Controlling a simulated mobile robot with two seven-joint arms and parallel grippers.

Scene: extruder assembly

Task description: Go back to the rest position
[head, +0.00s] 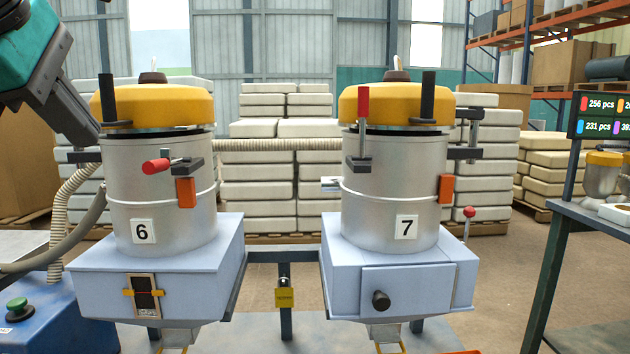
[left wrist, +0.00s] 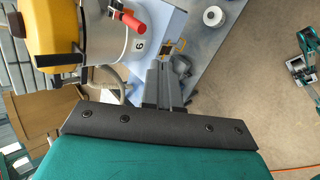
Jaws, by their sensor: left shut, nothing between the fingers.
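My left gripper (left wrist: 166,85) is shut and empty in the left wrist view. In the head view my left arm comes in from the upper left, and its dark end is beside the left edge of hopper 6 (head: 130,200). I cannot tell there whether it touches. Hopper 6 has a yellow lid (head: 165,103) and a red-handled clamp (head: 157,166) lying sideways. Hopper 7 (head: 375,205) has a yellow lid (head: 385,107) and a red-handled clamp (head: 363,105) standing upright. Both lids are down. My right gripper does not show in the head view.
The hoppers stand close in front, with a padlock (head: 284,295) hanging between their bases. A blue box with a green button (head: 17,309) is at lower left. A table (head: 600,222) with a screen (head: 602,115) is at right. Stacked white sacks (head: 265,190) fill the back.

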